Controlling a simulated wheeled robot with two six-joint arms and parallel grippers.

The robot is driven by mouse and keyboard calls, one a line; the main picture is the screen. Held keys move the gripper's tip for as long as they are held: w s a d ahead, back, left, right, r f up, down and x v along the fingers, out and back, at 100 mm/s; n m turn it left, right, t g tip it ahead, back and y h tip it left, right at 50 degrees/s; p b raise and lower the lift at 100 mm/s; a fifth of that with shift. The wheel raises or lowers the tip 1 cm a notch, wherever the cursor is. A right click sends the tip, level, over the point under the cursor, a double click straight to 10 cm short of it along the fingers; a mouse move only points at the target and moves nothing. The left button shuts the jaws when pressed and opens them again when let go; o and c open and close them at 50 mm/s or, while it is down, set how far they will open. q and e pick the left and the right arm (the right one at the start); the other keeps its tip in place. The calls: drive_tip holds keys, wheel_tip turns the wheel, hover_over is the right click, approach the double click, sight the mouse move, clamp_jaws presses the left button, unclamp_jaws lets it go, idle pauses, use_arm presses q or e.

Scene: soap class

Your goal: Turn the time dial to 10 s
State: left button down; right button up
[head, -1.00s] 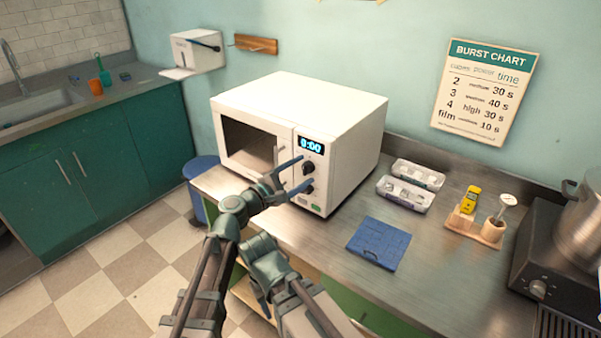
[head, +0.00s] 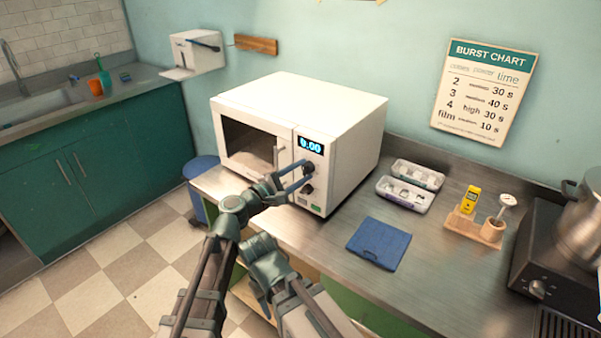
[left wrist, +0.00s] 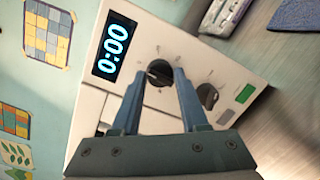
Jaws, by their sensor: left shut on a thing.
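The white microwave (head: 335,115) stands on the counter, its display (head: 311,145) reading 0:00. Its panel has an upper black dial (left wrist: 160,72) beside the display and a lower black dial (left wrist: 208,96); the lower one also shows in the head view (head: 307,188). My left gripper (head: 307,172) is at the panel, its two blue fingers shut on the upper dial, one on each side of it. The wrist view shows the fingers (left wrist: 160,76) reaching the dial, partly covering its edges. The marks around the dials are too small to read.
A burst chart (head: 487,92) hangs on the wall; its film row reads 10 s. Right of the microwave are egg-carton-like trays (head: 405,195), a blue cloth (head: 379,243), a wooden holder (head: 475,229) and a stove with a pot (head: 583,225).

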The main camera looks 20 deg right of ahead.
use_arm(q)
drive_tip(key=shift+r+m+y+p, duration=0.1)
drive_tip(key=shift+m+y+p, duration=0.4)
drive_tip(key=shift+m, duration=2)
drive_tip(key=shift+c, duration=2.2)
unclamp_jaws()
drive_tip(key=shift+s+a, duration=0.1)
drive_tip(key=v, duration=0.7)
drive_tip(key=shift+a+p, duration=0.15)
drive_tip(key=shift+p, duration=0.2)
